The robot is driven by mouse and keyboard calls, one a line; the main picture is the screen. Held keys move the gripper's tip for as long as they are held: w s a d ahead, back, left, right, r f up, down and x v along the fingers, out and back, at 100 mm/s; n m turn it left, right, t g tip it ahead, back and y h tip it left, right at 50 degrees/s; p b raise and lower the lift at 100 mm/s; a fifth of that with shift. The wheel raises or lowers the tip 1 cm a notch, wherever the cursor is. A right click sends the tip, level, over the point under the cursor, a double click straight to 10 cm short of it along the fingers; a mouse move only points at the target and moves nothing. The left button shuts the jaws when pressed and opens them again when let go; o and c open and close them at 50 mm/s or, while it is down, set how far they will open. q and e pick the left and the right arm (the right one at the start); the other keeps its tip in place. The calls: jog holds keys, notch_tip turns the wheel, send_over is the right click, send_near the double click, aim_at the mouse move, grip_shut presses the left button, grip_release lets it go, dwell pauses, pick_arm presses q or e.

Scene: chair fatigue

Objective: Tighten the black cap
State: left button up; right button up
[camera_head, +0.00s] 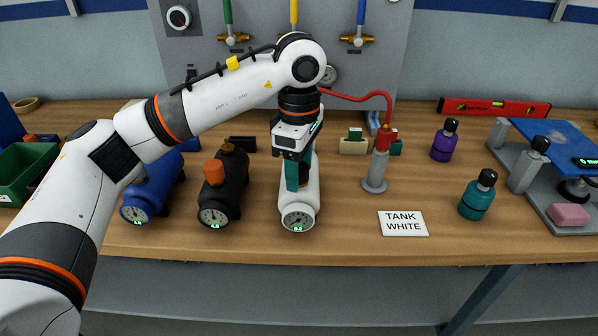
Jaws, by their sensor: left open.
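My left gripper (298,172) points down over the white tank (299,205), which has a round gauge and a green light on its front. Its teal fingers are open and hide the top of this tank, so I cannot tell whether a black cap is between them. A black tank (222,199) with an orange cap (214,172) stands to the left. A blue tank (155,188) is farther left, its top partly covered by my arm. Black caps show on the purple bottle (444,146) and the teal bottle (478,201). My right gripper is not in view.
A sign (403,223) reading "TANK WHITE" lies right of the white tank. A grey and red fitting (376,170) with a red hose stands behind it. A green bin (27,172) is at left, a blue-topped stand (560,140) at right. The front right bench is mostly clear.

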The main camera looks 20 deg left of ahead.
pick_arm(q)
jog(key=n, duration=0.4)
dwell(0.4)
jog(key=shift+n, duration=2)
jog(key=n, duration=0.4)
